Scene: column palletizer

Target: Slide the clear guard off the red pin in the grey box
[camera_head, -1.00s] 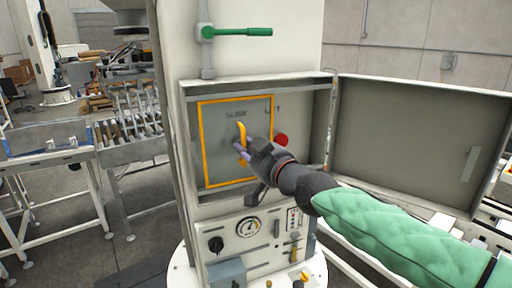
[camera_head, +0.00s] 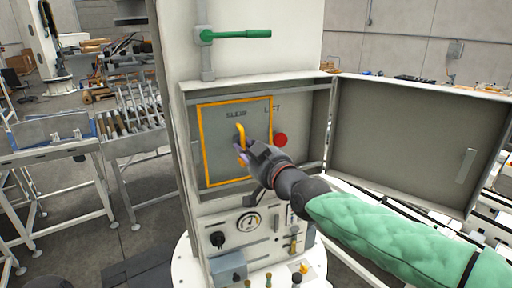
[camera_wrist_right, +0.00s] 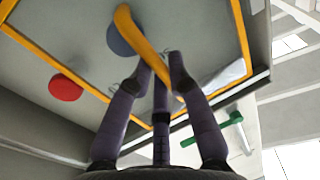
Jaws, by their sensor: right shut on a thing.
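The open grey box (camera_head: 320,120) is on the white column. The clear guard (camera_head: 220,165) is a see-through panel with a yellow-orange frame, covering the left and middle of the box. My right gripper (camera_head: 241,148) is shut on the guard's curved yellow handle (camera_head: 240,130), which also shows between the fingers in the wrist view (camera_wrist_right: 140,45). The red pin (camera_head: 280,140) shows just right of the frame's right edge. In the wrist view the red pin (camera_wrist_right: 65,88) lies just outside the yellow frame. My left gripper is not in view.
The box's door (camera_head: 400,140) stands open to the right, above my forearm. A dark blue round knob (camera_wrist_right: 125,33) sits behind the guard. Below is a panel with a gauge (camera_head: 249,224) and levers. A green-handled lever (camera_head: 240,34) is above; roller conveyors (camera_head: 130,120) stand left.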

